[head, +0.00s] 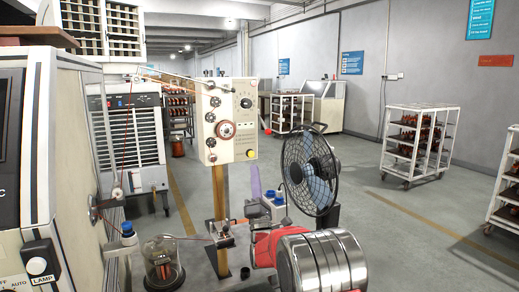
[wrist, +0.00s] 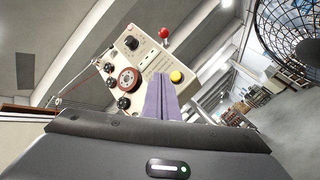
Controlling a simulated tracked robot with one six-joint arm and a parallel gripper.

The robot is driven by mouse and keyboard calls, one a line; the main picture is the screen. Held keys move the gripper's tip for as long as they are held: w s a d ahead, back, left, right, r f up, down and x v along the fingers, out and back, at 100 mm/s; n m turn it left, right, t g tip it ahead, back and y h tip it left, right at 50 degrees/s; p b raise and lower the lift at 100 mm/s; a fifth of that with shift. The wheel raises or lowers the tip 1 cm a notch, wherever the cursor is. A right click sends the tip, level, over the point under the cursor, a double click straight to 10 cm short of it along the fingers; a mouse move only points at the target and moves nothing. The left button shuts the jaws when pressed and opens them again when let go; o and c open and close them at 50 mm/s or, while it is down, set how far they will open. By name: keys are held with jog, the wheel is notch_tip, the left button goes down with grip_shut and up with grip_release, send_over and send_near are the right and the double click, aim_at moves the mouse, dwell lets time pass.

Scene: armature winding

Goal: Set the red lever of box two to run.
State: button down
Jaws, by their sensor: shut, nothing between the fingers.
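A cream control box (head: 229,105) with dials, a brown-red round knob and a yellow button stands on a wooden post. It also shows tilted in the wrist view (wrist: 118,75). A red ball-ended lever (head: 268,131) sticks out at the box's right side; in the wrist view the red ball (wrist: 164,33) stands clear of the box edge on a short stem. I cannot read a box number or a run mark. My gripper (wrist: 160,84) has its purple fingers shut together and empty. In the wrist view the fingertips overlap the box's lower edge near the yellow button, apart from the lever.
A black fan (head: 309,170) stands to the right of the post. A grey slatted cabinet (head: 130,145) is behind on the left. A glass jar (head: 163,263) stands low in front. Carts (head: 417,145) with coils are along the right, with open floor between.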

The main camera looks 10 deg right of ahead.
jog(key=shift+w+r, duration=0.1)
jog(key=shift+w, duration=0.05)
jog(key=shift+y, duration=0.3)
jog(key=x, duration=0.9)
jog(key=shift+w+r, duration=0.1)
jog(key=d+r, duration=0.2)
jog(key=d, duration=0.1)
jog(key=shift+d, duration=0.3)
